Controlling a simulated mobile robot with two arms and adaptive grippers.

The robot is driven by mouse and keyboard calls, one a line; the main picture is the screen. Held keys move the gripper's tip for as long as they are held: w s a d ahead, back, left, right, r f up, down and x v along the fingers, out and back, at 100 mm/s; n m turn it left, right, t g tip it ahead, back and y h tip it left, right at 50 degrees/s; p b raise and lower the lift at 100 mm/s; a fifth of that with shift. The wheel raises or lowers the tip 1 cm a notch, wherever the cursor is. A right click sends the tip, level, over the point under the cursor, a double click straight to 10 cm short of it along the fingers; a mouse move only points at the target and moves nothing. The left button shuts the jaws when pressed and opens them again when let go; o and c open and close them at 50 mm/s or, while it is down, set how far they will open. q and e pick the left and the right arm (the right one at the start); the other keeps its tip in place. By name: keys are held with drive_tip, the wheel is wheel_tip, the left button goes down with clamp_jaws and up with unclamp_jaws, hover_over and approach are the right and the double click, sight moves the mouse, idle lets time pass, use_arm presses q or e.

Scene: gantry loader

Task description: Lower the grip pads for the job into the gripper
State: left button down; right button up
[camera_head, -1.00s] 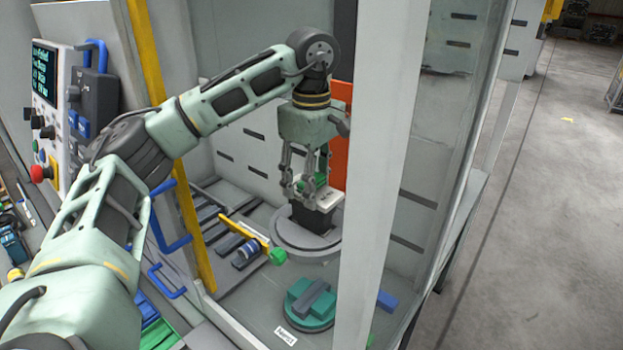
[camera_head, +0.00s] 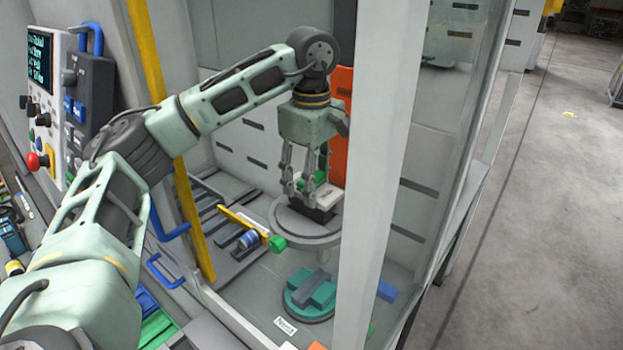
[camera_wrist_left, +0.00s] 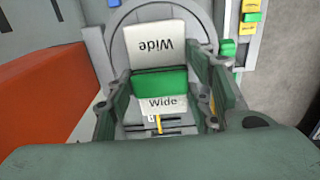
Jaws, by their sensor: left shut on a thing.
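My left gripper (camera_head: 308,192) hangs down inside the machine and is shut on the grip pads, a green-handled piece (camera_head: 318,182) with white plates. In the left wrist view, the green handle (camera_wrist_left: 160,82) is between my fingers (camera_wrist_left: 158,112), with white plates marked "Wide" (camera_wrist_left: 155,45) on both sides. The machine's dark gripper block (camera_head: 308,215) is directly under the pads on a round grey disc (camera_head: 290,228). My fingers partly hide the join, so I cannot tell whether the pads are fully seated. My right gripper is not in view.
A teal disc with a grey bar (camera_head: 313,292) lies on the machine floor in front. A yellow bar with a green knob (camera_head: 277,243) is at the left. An orange panel (camera_head: 341,95) stands close behind the gripper. A pale post (camera_head: 375,180) stands at the right.

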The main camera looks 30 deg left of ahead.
use_arm(q)
drive_tip(key=shift+f, duration=0.2)
drive_tip(key=shift+f+b, duration=1.35)
drive_tip(key=shift+f, duration=0.5)
drive_tip(key=c, duration=0.9)
unclamp_jaws()
drive_tip(key=shift+o, duration=0.7)
wheel_tip(320, 180, up, 12)
